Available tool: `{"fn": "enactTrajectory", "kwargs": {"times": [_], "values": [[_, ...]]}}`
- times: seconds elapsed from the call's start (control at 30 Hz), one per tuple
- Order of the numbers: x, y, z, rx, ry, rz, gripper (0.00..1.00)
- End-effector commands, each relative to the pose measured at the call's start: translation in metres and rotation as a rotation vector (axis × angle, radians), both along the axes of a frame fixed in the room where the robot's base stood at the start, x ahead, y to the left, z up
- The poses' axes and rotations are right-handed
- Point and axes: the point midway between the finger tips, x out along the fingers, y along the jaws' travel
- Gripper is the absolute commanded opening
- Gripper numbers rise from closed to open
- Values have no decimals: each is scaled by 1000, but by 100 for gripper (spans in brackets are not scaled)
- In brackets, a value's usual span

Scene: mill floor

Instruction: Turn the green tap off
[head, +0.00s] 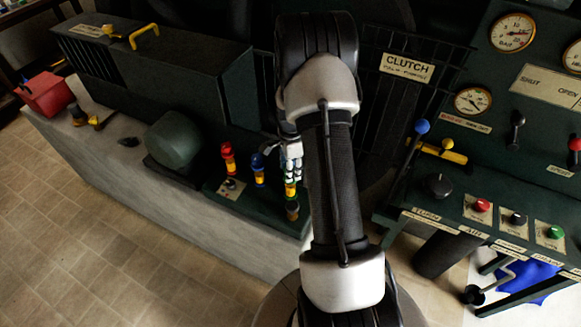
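My gripper (291,170) points down over the right end of a row of small valves on the dark green block, left of my arm. I see no clearly green tap handle; the top of this rightmost valve is covered by my gripper. The fingers are small and partly behind my arm, so I cannot tell whether they are open or touch the valve. A red-topped tap (228,158) and a blue-topped tap (258,168) stand upright to the left.
A labelled knob (231,184) sits in front of the taps. A dark rounded housing (174,139) is further left on the concrete ledge (190,215). A control panel with levers, a red button (481,205) and a green button (555,232) stands right of my arm.

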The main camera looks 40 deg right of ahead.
Motion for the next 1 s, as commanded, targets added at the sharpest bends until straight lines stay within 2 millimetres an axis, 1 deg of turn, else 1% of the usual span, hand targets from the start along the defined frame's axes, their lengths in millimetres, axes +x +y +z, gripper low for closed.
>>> {"fn": "enactTrajectory", "kwargs": {"times": [0.03, 0.13, 0.43, 0.53, 0.67, 0.9, 1.0], "values": [[0, 0, 0, 0, 0, 0, 45], [0, 0, 0, 0, 0, 1, 51], [0, 0, 1, 0, -1, 1, 51], [1, 0, 7, -2, -1, 1, 51], [1, -1, 28, -3, -3, 1, 51], [1, -1, 80, -3, -5, 1, 51], [1, 0, 98, -3, -3, 1, 51]]}}
